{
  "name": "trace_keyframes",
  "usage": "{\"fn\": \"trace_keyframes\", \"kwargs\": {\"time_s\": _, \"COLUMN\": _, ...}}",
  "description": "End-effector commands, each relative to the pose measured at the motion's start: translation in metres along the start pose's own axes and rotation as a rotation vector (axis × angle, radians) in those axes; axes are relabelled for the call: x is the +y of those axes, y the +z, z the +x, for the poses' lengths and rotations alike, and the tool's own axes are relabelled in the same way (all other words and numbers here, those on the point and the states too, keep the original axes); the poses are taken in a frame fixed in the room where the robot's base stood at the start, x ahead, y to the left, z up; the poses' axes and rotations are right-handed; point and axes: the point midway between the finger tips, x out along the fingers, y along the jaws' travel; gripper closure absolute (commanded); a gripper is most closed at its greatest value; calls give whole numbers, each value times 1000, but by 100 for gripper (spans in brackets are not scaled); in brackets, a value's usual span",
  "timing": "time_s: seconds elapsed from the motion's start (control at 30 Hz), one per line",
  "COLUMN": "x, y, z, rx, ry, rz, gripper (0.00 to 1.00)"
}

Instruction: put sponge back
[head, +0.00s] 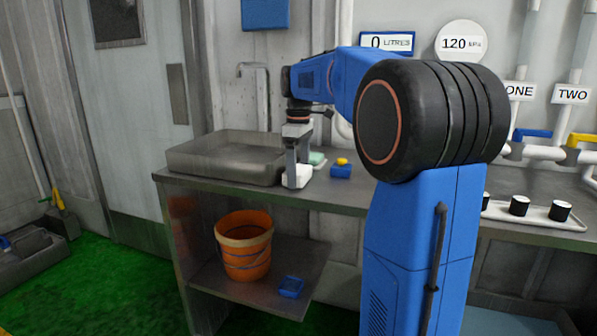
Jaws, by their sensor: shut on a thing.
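In the head view, my gripper (297,178) points down at the countertop, just right of the grey sink basin.
The grey sink basin (215,160) is left of the gripper. A blue block with a yellow top (341,169) is close on the right. An orange bucket (245,255) and a small blue tray (290,287) are on the lower shelf. A white tray (540,215) holds black-and-white cups.

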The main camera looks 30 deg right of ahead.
Motion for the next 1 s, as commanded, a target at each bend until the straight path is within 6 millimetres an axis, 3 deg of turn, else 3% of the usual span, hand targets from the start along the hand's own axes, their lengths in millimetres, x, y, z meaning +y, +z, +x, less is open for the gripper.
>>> {"fn": "trace_keyframes", "kwargs": {"time_s": 0.03, "x": 0, "y": 0, "z": 0, "rx": 0, "ry": 0, "rz": 0, "gripper": 16}}
{"fn": "trace_keyframes", "kwargs": {"time_s": 0.1, "x": 0, "y": 0, "z": 0, "rx": 0, "ry": 0, "rz": 0, "gripper": 4}}
{"fn": "trace_keyframes", "kwargs": {"time_s": 0.47, "x": 0, "y": 0, "z": -4, "rx": 0, "ry": 0, "rz": 0, "gripper": 4}}
{"fn": "trace_keyframes", "kwargs": {"time_s": 0.67, "x": 1, "y": 0, "z": -31, "rx": 1, "ry": 2, "rz": 0, "gripper": 4}}
{"fn": "trace_keyframes", "kwargs": {"time_s": 1.0, "x": 1, "y": 0, "z": -95, "rx": 1, "ry": 1, "rz": 0, "gripper": 4}}
